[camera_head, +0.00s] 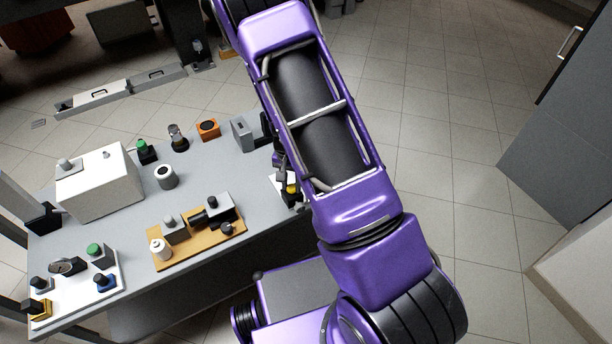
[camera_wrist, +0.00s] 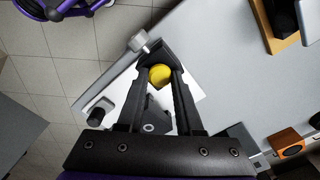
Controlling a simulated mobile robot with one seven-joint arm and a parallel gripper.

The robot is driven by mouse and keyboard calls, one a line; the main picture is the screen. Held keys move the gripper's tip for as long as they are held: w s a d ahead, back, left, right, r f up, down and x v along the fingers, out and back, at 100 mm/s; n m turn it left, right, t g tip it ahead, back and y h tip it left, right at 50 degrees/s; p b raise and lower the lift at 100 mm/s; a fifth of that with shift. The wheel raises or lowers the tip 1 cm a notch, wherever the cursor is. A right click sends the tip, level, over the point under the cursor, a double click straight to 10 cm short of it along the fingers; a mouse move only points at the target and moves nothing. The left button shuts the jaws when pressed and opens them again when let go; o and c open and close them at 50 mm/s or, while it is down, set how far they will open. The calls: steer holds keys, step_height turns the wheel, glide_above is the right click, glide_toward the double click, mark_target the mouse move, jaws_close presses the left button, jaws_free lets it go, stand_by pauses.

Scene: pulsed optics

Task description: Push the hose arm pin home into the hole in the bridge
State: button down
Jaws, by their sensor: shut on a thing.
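In the wrist view my gripper (camera_wrist: 160,60) is shut, with a round yellow-topped part (camera_wrist: 160,76) between its fingers. I cannot tell whether this part is the hose arm pin. A grey bar (camera_wrist: 104,84) runs slantwise beside the left finger, and a silver cylinder (camera_wrist: 138,41) shows near the fingertips. A white plate (camera_wrist: 205,98) lies below. I cannot tell which part is the bridge, and no hole shows; the fingers hide the area under the yellow part. In the head view a small yellow spot (camera_head: 292,188) shows at the table's right end, beside my arm.
The grey table (camera_head: 205,175) bears a white box (camera_head: 98,184), a wooden board with fittings (camera_head: 163,263), a white plate with knobs (camera_head: 72,300) and an orange block (camera_head: 208,129). In the wrist view a black knob (camera_wrist: 99,108) stands left of the fingers.

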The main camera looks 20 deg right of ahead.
steer(key=shift+r+p, duration=3.05)
steer(key=shift+r, duration=1)
steer(key=shift+f, duration=0.1)
steer(key=shift+w, duration=0.1)
